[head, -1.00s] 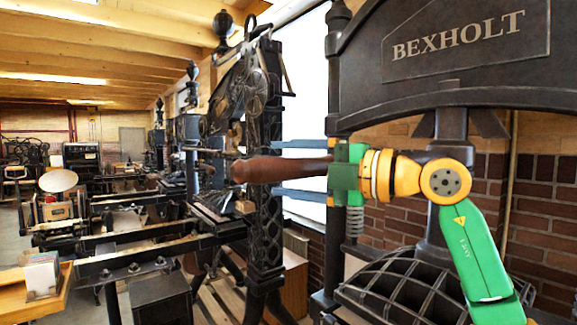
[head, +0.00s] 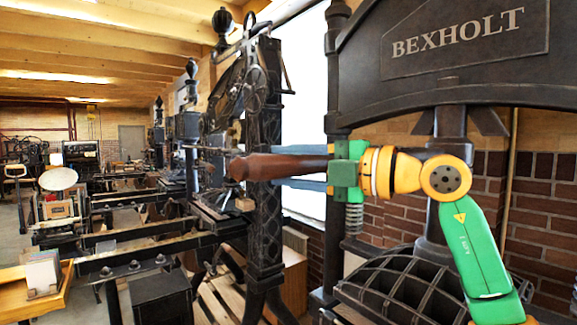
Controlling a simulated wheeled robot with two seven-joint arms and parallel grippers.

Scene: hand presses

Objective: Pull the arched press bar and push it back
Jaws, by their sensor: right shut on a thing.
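The arched press (head: 390,105) stands close at the right, a large black iron frame with BEXHOLT on its arched head. A brown wooden handle (head: 255,168), the press bar's grip, lies level in the middle of the head view with its rounded end to the left. My right gripper (head: 285,167) is shut on this handle, one blue-grey finger above it and one below. The handle's right end and the rest of the bar are hidden behind the gripper's green body. My left gripper is not in view.
Another ornate black press (head: 265,130) stands behind the handle, with more presses beyond. A wooden ledge (head: 55,290) with a card holder is at the lower left. A brick wall (head: 540,200) closes the right side.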

